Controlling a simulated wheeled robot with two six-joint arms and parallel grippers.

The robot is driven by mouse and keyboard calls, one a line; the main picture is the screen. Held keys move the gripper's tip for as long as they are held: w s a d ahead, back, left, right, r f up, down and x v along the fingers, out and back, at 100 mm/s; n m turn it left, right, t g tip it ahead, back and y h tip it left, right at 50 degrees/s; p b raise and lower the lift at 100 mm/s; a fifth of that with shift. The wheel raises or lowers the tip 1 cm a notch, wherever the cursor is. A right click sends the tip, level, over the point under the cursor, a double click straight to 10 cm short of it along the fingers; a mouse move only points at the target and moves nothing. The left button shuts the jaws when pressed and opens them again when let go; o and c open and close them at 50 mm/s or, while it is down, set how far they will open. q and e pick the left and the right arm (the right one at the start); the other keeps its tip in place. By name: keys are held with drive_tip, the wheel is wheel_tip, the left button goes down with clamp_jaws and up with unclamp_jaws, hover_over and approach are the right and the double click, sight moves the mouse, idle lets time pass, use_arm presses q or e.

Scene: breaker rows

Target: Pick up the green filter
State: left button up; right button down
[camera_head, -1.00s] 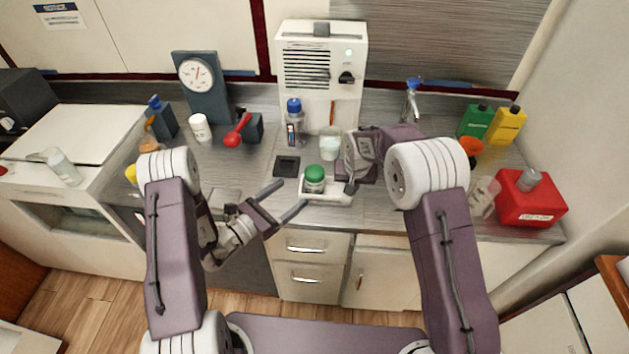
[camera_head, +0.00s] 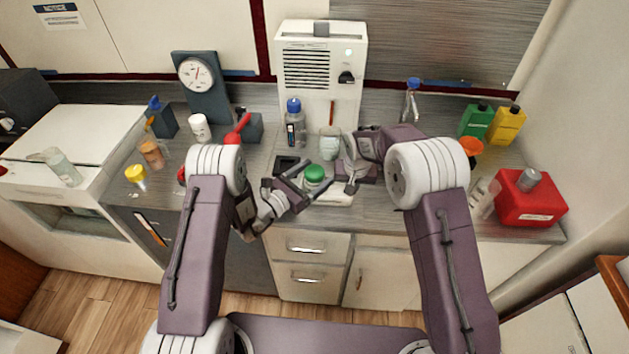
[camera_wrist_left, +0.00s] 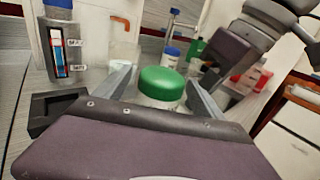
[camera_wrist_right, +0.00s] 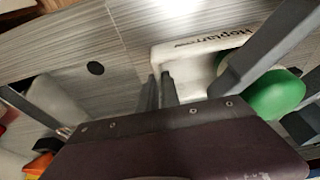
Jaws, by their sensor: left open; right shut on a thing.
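The green filter (camera_head: 315,174), a clear jar with a round green lid, stands upright at the white tray (camera_head: 340,198) on the counter. My left gripper (camera_head: 319,174) is open with one finger on each side of the jar. In the left wrist view the green lid (camera_wrist_left: 161,84) sits between the open fingers; contact cannot be told. My right gripper (camera_head: 352,186) is shut on the rim of the white tray, which also shows in the right wrist view (camera_wrist_right: 200,50). The jar's lower part is mostly hidden by the fingers.
A blue-capped bottle (camera_head: 295,128) and a glass beaker (camera_head: 329,144) stand behind the jar. A dark square holder (camera_head: 287,165) lies left of it. A white machine (camera_head: 322,80) stands at the back. A red canister (camera_head: 530,200) is at the right.

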use_arm(q)
clamp_jaws()
wheel_tip(320, 180, up, 10)
drive_tip(key=shift+r, duration=0.1)
idle(0.4)
use_arm(e)
drive_tip(key=c, duration=1.5)
unclamp_jaws()
drive_tip(key=shift+r, duration=0.1)
drive_tip(key=v, duration=1.1)
drive_tip(key=shift+r, duration=0.4)
drive_tip(key=shift+s+a+f, duration=0.1)
